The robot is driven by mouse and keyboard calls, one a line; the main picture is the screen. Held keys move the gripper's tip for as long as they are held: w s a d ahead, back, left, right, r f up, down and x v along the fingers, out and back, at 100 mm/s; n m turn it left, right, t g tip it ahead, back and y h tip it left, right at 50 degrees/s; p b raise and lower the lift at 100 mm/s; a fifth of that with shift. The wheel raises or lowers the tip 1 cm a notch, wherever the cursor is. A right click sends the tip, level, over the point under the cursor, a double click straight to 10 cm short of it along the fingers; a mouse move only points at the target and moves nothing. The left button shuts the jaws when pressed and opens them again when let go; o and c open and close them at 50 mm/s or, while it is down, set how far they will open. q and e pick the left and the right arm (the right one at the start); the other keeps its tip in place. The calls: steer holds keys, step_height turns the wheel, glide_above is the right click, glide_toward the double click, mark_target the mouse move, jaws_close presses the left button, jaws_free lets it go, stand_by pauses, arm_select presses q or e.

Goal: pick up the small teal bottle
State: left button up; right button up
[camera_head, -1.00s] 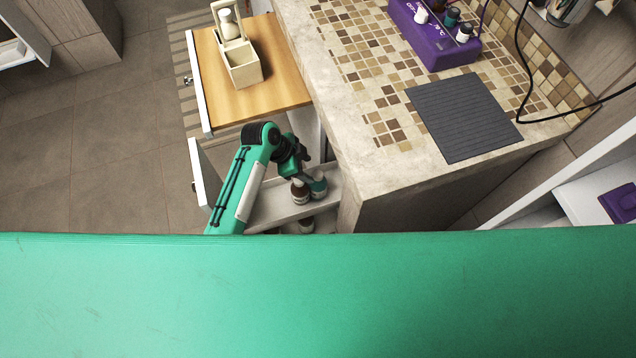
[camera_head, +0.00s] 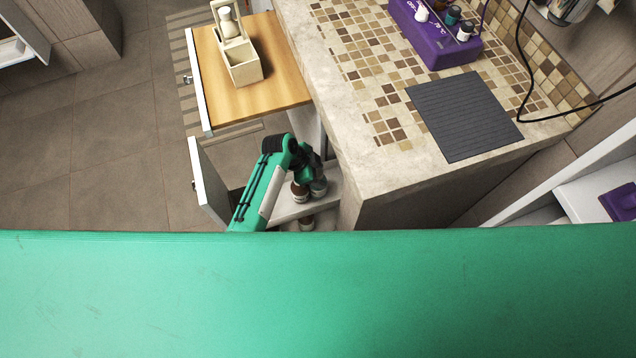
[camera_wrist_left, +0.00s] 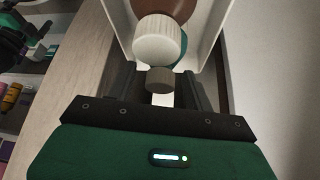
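My left gripper (camera_head: 312,176) reaches down over an open lower drawer holding several small bottles. In the left wrist view its two dark fingers (camera_wrist_left: 161,92) stand apart, with a grey-brown cap (camera_wrist_left: 160,80) between or just beyond them; I cannot tell whether they touch it. A teal surface (camera_wrist_left: 186,48), probably the small teal bottle, shows partly behind a large white ribbed cap (camera_wrist_left: 158,40). In the head view that bottle's place is mostly covered by the gripper. A brown bottle (camera_head: 299,193) stands beside the gripper. My right gripper is not in view.
The open drawer's white front (camera_head: 207,185) stands left of my arm. Above is a wooden drawer surface (camera_head: 285,85) with a cream box (camera_head: 244,70). The stone counter (camera_head: 350,150) edge is close on the right, with a dark mat (camera_head: 463,115) and purple holder (camera_head: 435,45).

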arm_select(q)
jaws_close()
